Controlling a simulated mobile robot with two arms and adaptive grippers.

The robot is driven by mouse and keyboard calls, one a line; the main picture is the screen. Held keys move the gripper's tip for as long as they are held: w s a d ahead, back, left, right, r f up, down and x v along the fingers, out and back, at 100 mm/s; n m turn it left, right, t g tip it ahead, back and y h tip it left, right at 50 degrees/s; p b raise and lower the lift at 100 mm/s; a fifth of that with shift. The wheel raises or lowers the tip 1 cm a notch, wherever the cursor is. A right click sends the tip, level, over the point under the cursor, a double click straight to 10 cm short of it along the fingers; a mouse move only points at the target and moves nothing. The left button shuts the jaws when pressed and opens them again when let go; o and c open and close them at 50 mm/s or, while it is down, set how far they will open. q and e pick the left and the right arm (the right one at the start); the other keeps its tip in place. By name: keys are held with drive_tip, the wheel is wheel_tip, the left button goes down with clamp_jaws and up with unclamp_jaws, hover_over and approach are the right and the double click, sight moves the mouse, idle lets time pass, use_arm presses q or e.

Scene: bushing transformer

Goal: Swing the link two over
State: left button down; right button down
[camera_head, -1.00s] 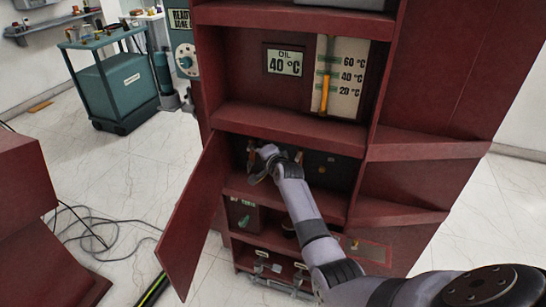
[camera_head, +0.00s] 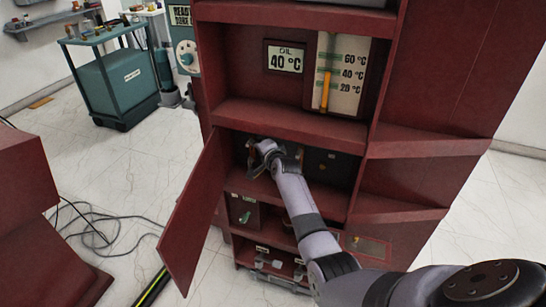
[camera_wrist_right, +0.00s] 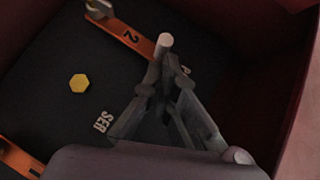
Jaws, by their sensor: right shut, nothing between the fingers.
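Link two is an orange bar (camera_wrist_right: 128,34) marked "2" on a dark panel in the right wrist view. A round metal fitting sits at its upper-left end, and a pale peg (camera_wrist_right: 164,43) stands at its other end. My right gripper (camera_wrist_right: 161,76) is shut and empty, its fingertips close to the peg; I cannot tell whether they touch. In the head view the right gripper (camera_head: 262,160) is inside the cabinet's middle compartment, where the wrist hides most of the link. My left gripper is not in view.
Another orange link (camera_wrist_right: 18,160) lies at the panel's lower left, and a yellow hexagon (camera_wrist_right: 78,83) sits between the links. The red cabinet's open door (camera_head: 195,215) stands left of my arm. Shelves (camera_head: 290,127) bound the compartment above and below. A cable (camera_head: 90,230) lies on the floor.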

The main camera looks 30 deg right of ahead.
drive_tip(key=v, duration=1.2)
drive_tip(key=s+a+f+n+g+y, duration=0.1)
drive_tip(key=s+a+f+n+g, duration=0.3)
drive_tip(key=f, duration=0.8)
drive_tip(key=s+a+f+n, duration=0.2)
drive_tip(key=s+f, duration=0.4)
drive_tip(key=f, duration=0.5)
drive_tip(key=s+a+f+n+g+y, duration=0.1)
drive_tip(key=s+a+f+n+g, duration=0.3)
drive_tip(key=f, duration=0.8)
drive_tip(key=s+a+f+n+g, duration=0.1)
drive_tip(key=s+f+n, duration=0.1)
drive_tip(key=s+f, duration=0.7)
drive_tip(key=s+a+f+n+g, duration=0.15)
drive_tip(key=s+f, duration=0.35)
drive_tip(key=s, duration=0.8)
drive_tip(key=s+f+n+g, duration=0.1)
drive_tip(key=s+f+n, duration=0.1)
drive_tip(key=s, duration=0.8)
drive_tip(key=s+f+n+g, duration=0.2)
drive_tip(key=s+f+n, duration=0.1)
drive_tip(key=s, duration=0.7)
drive_tip(key=shift+s+d+f, duration=0.15)
drive_tip(key=shift+s+f, duration=0.25)
drive_tip(key=shift+f, duration=0.2)
drive_tip(key=c, duration=2.4)
unclamp_jaws()
